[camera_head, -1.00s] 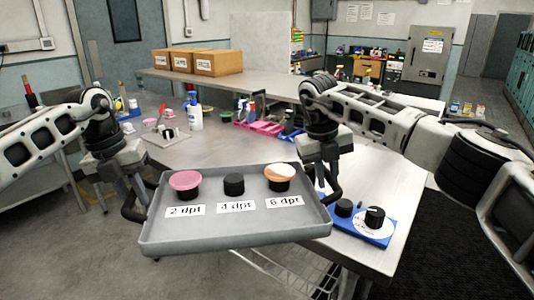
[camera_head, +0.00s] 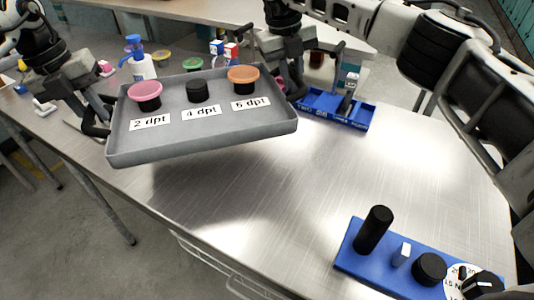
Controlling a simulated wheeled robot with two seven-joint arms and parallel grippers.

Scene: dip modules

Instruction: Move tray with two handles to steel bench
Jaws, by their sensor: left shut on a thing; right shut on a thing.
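The grey tray (camera_head: 210,143) hangs between my two grippers, above the near left edge of the steel bench (camera_head: 275,215). It tilts slightly, its left side lower in the picture. It carries a pink-topped cup (camera_head: 146,91), a black cylinder (camera_head: 197,91) and an orange-topped cup (camera_head: 243,77) behind labels "2 dpt", "4 dpt" and a third that reads like "6 dpt". My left gripper (camera_head: 97,122) is shut on the tray's left handle. My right gripper (camera_head: 289,82) is shut at the tray's right side, its handle mostly hidden.
A blue base with black knobs (camera_head: 385,263) stands at the bench's near right. A blue bin (camera_head: 352,116) lies just right of the tray. A white bottle with a blue top (camera_head: 143,67) stands behind it. The bench middle is clear.

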